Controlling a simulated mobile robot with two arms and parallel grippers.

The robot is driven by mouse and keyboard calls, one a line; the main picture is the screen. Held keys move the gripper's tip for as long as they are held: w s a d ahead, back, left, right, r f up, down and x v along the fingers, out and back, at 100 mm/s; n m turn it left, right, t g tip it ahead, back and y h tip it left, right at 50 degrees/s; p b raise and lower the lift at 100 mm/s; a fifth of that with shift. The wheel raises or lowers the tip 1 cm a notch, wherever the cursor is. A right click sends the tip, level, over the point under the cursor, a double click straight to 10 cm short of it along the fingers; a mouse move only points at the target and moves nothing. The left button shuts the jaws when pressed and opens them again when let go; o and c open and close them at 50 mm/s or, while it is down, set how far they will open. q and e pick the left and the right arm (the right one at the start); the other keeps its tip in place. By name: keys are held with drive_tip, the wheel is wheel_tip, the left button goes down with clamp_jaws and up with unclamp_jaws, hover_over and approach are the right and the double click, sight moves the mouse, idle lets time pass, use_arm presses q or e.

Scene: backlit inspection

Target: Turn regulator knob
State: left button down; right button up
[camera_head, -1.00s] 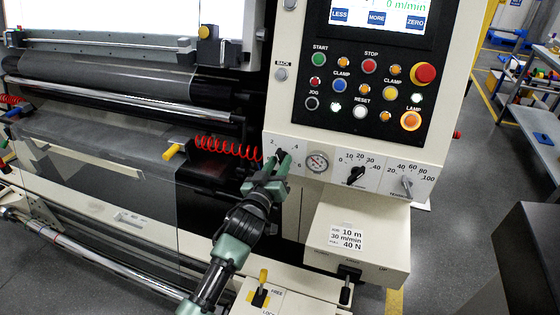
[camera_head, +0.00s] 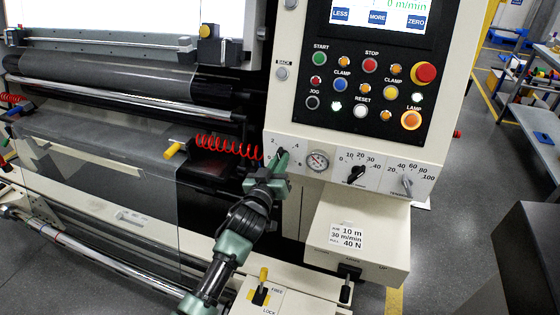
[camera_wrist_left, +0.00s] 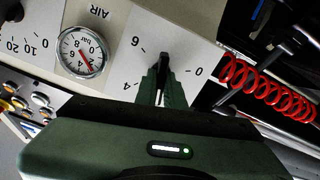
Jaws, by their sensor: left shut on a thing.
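The regulator knob (camera_wrist_left: 163,66) is a black pointer knob on a pale dial plate marked 0 to 6, seen in the left wrist view. My left gripper (camera_wrist_left: 161,88) is shut on it, with a green finger at each side. In the head view my left gripper (camera_head: 281,160) reaches up to the lower left of the control panel and hides most of the knob. The round air gauge (camera_wrist_left: 82,50) sits beside the dial with a red needle; it also shows in the head view (camera_head: 317,160). My right gripper is not in view.
A speed knob (camera_head: 356,174) and a tension knob (camera_head: 407,184) are to the right of the gauge. A coiled red hose (camera_head: 228,147) runs close on the left. A yellow-handled lever (camera_head: 262,285) and a cream box (camera_head: 350,262) stand below.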

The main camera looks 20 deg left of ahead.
use_arm(q)
drive_tip(key=m+p, duration=0.1)
drive_tip(key=m, duration=0.9)
drive_tip(key=shift+d+m, duration=0.15)
drive_tip(key=shift+m, duration=0.25)
idle(0.4)
drive_tip(key=c, duration=1.5)
unclamp_jaws()
drive_tip(key=shift+s, duration=0.1)
drive_tip(key=s+b, duration=0.1)
drive_tip(key=s, duration=0.6)
drive_tip(key=shift+s, duration=0.35)
